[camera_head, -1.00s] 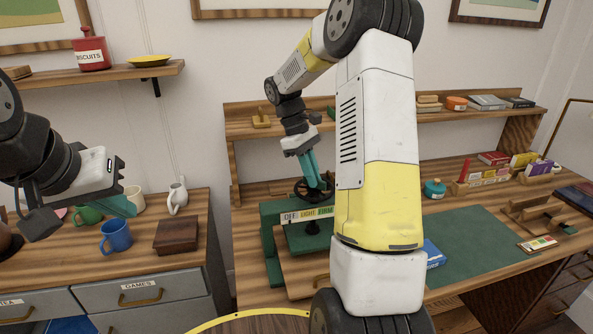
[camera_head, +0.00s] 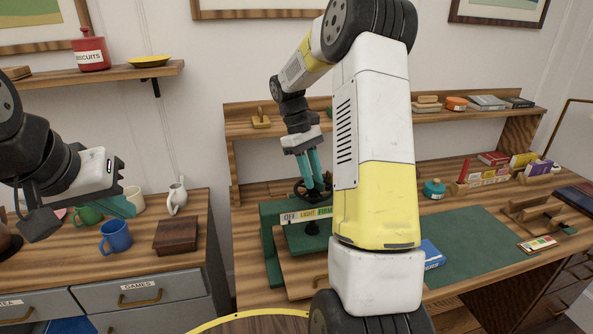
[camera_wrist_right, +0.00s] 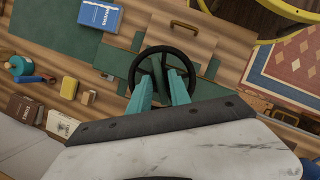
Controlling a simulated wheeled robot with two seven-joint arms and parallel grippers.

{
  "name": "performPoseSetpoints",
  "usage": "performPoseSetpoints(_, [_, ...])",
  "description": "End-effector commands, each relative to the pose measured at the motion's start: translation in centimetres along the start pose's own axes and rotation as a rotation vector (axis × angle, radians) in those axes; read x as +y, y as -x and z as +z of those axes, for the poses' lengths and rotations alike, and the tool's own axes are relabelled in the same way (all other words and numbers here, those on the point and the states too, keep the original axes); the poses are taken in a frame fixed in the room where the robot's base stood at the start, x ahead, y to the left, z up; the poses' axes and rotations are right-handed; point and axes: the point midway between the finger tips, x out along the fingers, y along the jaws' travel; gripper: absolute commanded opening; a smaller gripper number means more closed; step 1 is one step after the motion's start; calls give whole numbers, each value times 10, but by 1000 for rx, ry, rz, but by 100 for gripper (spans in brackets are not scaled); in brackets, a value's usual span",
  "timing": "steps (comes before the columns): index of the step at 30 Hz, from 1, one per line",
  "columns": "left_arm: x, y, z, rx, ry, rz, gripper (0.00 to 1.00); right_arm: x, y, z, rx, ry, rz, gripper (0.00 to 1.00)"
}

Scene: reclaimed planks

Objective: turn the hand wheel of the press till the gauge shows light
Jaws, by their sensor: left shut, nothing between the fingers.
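The green press (camera_head: 272,240) stands on the bench, partly behind my right arm. Its dark hand wheel (camera_head: 306,190) is on top; the wheel also shows in the right wrist view (camera_wrist_right: 163,48). The gauge strip (camera_head: 306,215) on its front reads OFF, LIGHT, FIRM; its pointer is too small to make out. My right gripper (camera_head: 319,186) points down at the wheel, its two teal fingers apart. In the right wrist view the fingertips (camera_wrist_right: 163,82) reach over the wheel; contact is unclear. My left gripper (camera_head: 130,207) is shut and empty above the left cabinet, near the blue mug.
A shelf (camera_head: 240,128) runs behind the press.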

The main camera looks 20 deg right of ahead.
Motion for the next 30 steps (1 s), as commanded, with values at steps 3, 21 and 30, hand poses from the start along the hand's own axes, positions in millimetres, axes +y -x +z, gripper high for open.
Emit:
performPoseSetpoints(3, [0,0,0,0,0,0,0,0,0,0,-1,0,0,32])
performPoseSetpoints(21, [0,0,0,0,0,0,0,0,53,-1,1,1,1,32])
performPoseSetpoints(30, [0,0,0,0,0,0,0,0,78,0,0,0,0,32])
